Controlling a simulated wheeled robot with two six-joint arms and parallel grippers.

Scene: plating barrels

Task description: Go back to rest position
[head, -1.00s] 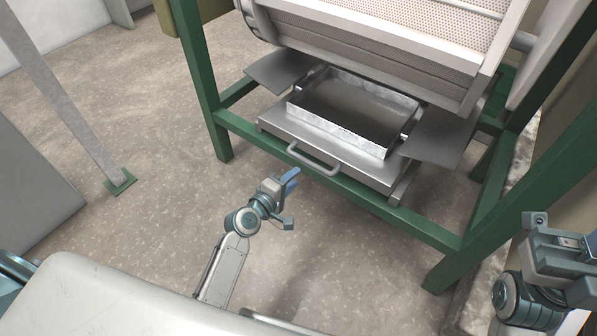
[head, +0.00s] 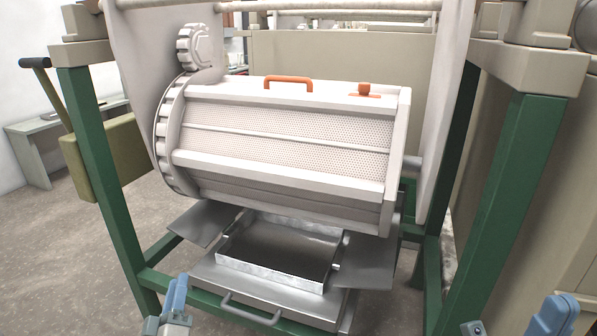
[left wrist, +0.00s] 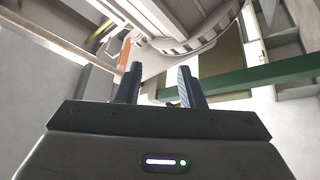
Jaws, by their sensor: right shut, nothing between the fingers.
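My left gripper (head: 176,290) is at the bottom left of the head view, its blue fingers pointing up in front of the green frame. In the left wrist view, the left gripper (left wrist: 159,82) has its two fingers apart with nothing between them. My right gripper (head: 565,314) is at the bottom right edge of the head view, partly cut off, with its blue fingers shut and empty. Both grippers appear clear of the barrel (head: 280,140) and of the drawer with the tray.
The green frame (head: 95,150) holds the perforated barrel, which has an orange handle (head: 289,79). Below it, a metal tray (head: 275,277) sits on a drawer with a handle (head: 250,312). A right-hand post (head: 497,200) stands near my right arm. Open floor lies at left.

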